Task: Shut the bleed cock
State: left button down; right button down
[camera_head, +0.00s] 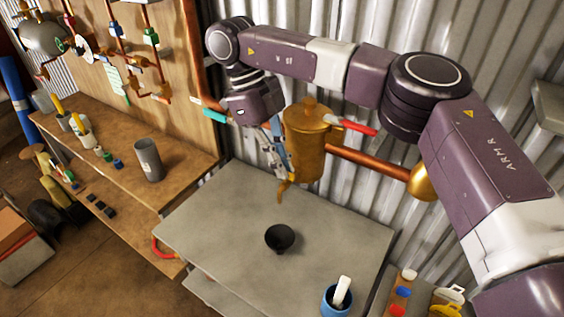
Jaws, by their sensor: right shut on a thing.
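A brass vessel (307,145) stands out from the corrugated wall above the grey bench. The bleed cock (284,188) shows as a small brass spout low on the vessel's left side, pointing down. My right gripper (282,165) reaches down from above, at the vessel's left side, and is shut at the cock. The fingers hide the part they hold, so I cannot tell the cock handle's angle. A black cup (280,237) sits on the bench below, a little in front of the spout. My left gripper is not in view.
A red lever (355,126) and a copper pipe (368,168) stick out right of the vessel; a teal lever (214,115) is left. A blue pot (338,300) stands at the bench's front. A grey cylinder (149,160) stands on the wooden bench. The grey bench's left part is clear.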

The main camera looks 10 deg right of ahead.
jog(key=shift+r, duration=0.1)
dwell(0.3)
jog(key=c, duration=2.1)
grip_release()
